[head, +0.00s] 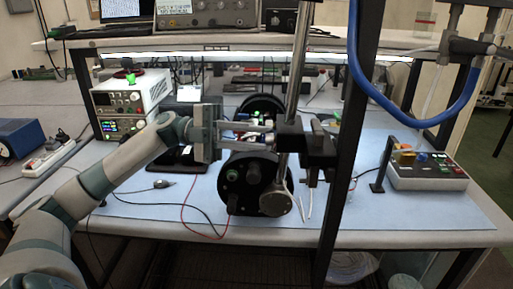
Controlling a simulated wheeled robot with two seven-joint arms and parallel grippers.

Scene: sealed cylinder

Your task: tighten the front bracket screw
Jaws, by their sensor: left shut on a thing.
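A dark cylinder assembly (255,182) lies on the blue mat, its round black front end plate facing me. A second black plate (262,103) shows behind it, with green-lit electronics (258,122) between them. My left gripper (270,133) reaches in from the left, over the gap between the plates. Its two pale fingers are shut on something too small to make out. A black clamp (318,148) and an upright metal rod (296,70) stand at the fingertips and partly hide the assembly's right side. I cannot make out the front bracket screw. My right gripper is out of view.
A blue mat (440,208) covers the bench. A control box with buttons (428,170) stands right, a power supply (130,100) back left. A dark upright post (343,130) and a blue hose (405,108) cross the right side. Red and black cables lie in front left.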

